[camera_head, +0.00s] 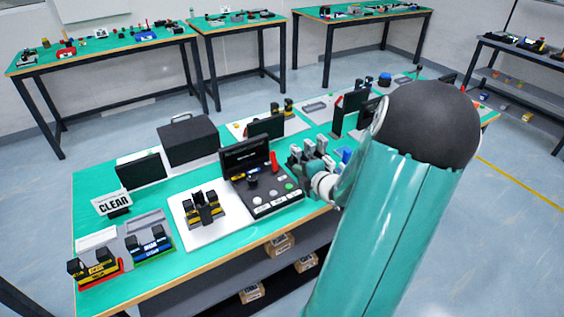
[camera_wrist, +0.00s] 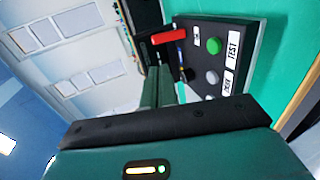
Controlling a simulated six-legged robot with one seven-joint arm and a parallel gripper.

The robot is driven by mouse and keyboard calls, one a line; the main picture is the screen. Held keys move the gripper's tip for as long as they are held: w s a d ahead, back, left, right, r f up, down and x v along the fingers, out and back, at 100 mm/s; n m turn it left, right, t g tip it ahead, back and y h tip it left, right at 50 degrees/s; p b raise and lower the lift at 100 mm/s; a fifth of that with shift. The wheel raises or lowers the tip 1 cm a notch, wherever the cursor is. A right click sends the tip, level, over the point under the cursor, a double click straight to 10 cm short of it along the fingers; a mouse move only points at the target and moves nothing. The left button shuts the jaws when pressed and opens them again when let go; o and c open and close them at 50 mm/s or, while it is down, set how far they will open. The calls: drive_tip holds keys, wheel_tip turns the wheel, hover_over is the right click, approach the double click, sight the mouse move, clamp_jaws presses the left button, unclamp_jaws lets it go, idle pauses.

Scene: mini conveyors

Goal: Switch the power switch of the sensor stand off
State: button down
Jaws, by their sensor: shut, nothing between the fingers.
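A black console (camera_head: 265,198) with a screen (camera_head: 246,158), a dark knob and several buttons stands near the front middle of the bench; I take it for the sensor stand, but cannot read its name. A red piece (camera_head: 274,161) stands up by its right side, and a red bar (camera_wrist: 169,35) shows in the wrist view. Which part is the power switch, and its position, I cannot tell.
A yellow-black fixture on a white plate (camera_head: 184,232) stands left of the console. A black case (camera_head: 188,140) and a dark screen (camera_head: 142,171) stand behind. A CLEAR sign (camera_head: 113,203) is further left. Dark upright panels stand near my arm on the right.

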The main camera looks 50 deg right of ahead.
sight(272, 156)
drive_tip(key=x, duration=1.3)
drive_tip(key=shift+w+d+f, duration=0.1)
drive_tip(key=shift+w, duration=0.25)
drive_tip(key=shift+w+d+g, duration=0.15)
drive_tip(key=shift+w+g, duration=0.35)
drive_tip(key=shift+w, duration=0.45)
